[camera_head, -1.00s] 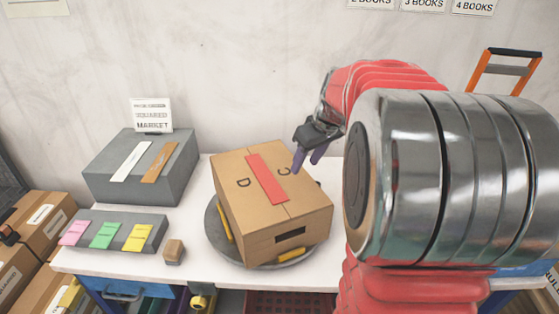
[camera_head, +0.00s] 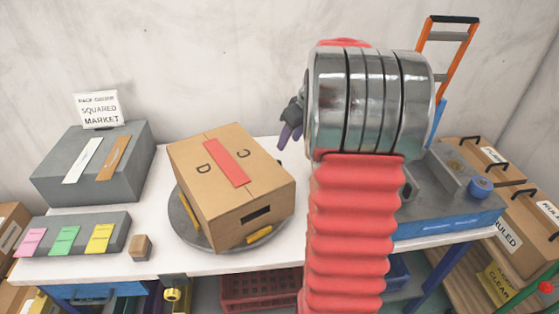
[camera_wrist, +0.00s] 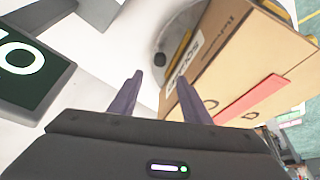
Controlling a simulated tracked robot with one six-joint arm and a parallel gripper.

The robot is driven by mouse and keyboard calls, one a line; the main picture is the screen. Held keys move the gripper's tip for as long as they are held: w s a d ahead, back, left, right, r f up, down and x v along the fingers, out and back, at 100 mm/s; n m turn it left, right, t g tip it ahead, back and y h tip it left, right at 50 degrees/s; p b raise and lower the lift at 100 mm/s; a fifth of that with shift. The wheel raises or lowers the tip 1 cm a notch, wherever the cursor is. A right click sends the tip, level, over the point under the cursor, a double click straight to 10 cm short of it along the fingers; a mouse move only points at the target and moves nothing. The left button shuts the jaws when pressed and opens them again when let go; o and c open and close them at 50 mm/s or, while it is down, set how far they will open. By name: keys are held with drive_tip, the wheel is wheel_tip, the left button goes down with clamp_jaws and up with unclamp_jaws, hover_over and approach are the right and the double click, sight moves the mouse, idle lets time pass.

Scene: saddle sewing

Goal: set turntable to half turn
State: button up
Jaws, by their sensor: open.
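The round grey turntable (camera_head: 181,222) lies on the white table. A cardboard box (camera_head: 205,189) sits on it, turned askew, with a red strip (camera_head: 226,161) and the letters C and D on top. Yellow marks show on the turntable at the box's left and front. My gripper (camera_head: 289,137) is behind the box's right side, partly hidden by my arm. In the wrist view my gripper (camera_wrist: 158,88) has its two purple fingers apart with nothing between them. There the box (camera_wrist: 255,50) is right of the fingers, and the turntable's edge (camera_wrist: 173,32) shows beyond them.
A grey block with white and brown strips (camera_head: 95,165) stands at the left. Before it are a grey panel with pink, green and yellow notes (camera_head: 72,233) and a small wooden block (camera_head: 139,247). A blue-grey unit (camera_head: 445,205) stands right of my arm.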

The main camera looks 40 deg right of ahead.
sight(280, 163)
drive_tip(key=x, duration=1.2)
drive_tip(key=shift+w+f, duration=0.1)
drive_tip(key=shift+f, duration=0.25)
clamp_jaws()
